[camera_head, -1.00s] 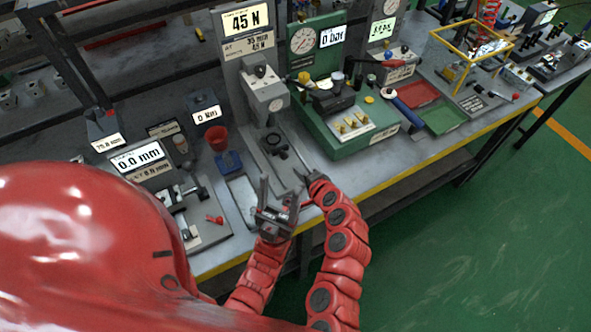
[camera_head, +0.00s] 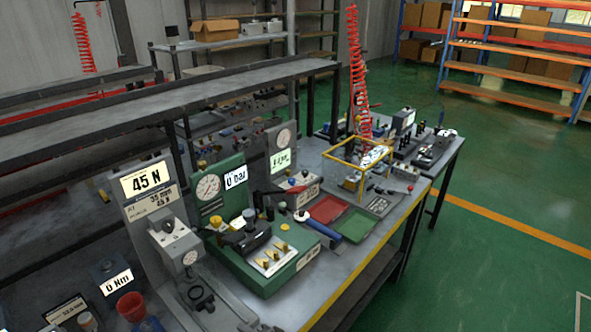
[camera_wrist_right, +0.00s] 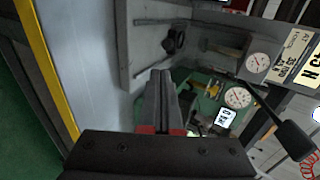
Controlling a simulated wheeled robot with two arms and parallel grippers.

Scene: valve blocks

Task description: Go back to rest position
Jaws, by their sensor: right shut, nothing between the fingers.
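My right gripper (camera_wrist_right: 161,98) shows in the right wrist view with its dark fingers together and nothing between them. Neither gripper shows in the head view now, and my left gripper is in no current view. The workbench (camera_head: 372,245) with its yellow front edge runs from the lower left to the right in the head view. On it stand a grey force tester (camera_head: 175,245) with a 45 N display and a green test station (camera_head: 255,272) with a dial and valve parts. The wrist view is tilted and shows dials and a display beyond the fingers.
A red tray (camera_head: 328,209) and a green tray (camera_head: 357,224) lie beside a yellow-framed fixture (camera_head: 340,157). Orange shelving (camera_head: 515,50) is at the back right. Green floor (camera_head: 500,220) on the right is clear.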

